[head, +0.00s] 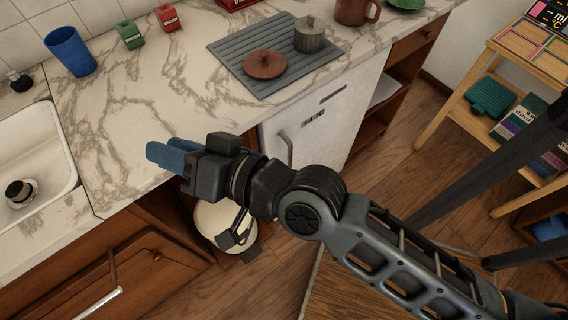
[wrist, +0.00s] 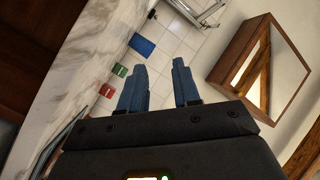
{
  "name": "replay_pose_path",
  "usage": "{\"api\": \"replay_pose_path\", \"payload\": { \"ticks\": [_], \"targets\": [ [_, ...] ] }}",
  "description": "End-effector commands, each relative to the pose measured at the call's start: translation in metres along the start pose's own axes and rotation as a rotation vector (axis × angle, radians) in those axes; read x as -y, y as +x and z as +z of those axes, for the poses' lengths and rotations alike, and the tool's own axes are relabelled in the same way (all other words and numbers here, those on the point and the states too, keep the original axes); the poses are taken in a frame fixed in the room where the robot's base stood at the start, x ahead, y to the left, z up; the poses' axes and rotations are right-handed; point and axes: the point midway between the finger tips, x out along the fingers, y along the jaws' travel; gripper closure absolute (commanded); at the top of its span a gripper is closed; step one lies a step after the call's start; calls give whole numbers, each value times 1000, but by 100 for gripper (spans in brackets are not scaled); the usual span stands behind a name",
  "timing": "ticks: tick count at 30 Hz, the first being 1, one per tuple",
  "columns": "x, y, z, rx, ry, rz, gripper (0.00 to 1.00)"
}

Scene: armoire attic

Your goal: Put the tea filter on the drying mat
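The grey ribbed drying mat (head: 240,65) lies on the marble counter near its front edge. On it are a round brown lid (head: 265,64) with a knob and a small grey ribbed cylinder (head: 309,36) with a knobbed top, which may be the tea filter. A small dark round object (head: 20,192) sits in the sink; I cannot tell whether it is the filter or a drain part. My gripper (head: 160,148) is above the counter's front edge, left of the mat and apart from these things. In the wrist view my gripper (wrist: 160,70) has its blue fingers apart with nothing between them.
The white sink (head: 62,140) is at the left. A blue cup (head: 70,51), a green box (head: 131,35) and a red box (head: 167,17) stand along the back. A brown mug (head: 352,11) stands beyond the mat. The counter between sink and mat is clear.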

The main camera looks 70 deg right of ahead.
Motion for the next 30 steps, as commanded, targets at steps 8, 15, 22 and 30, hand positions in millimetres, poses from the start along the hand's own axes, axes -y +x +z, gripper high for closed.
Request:
{"api": "replay_pose_path", "payload": {
  "ticks": [8, 15, 22, 30],
  "targets": [
    [-42, -124, 28, 80, -334, 100, 68],
    [-58, -202, 13, 151, -651, 59, 68],
    [-60, -227, 2, 177, -778, 17, 68],
    [-60, -227, 1, 177, -781, 16, 68]
  ]
}}
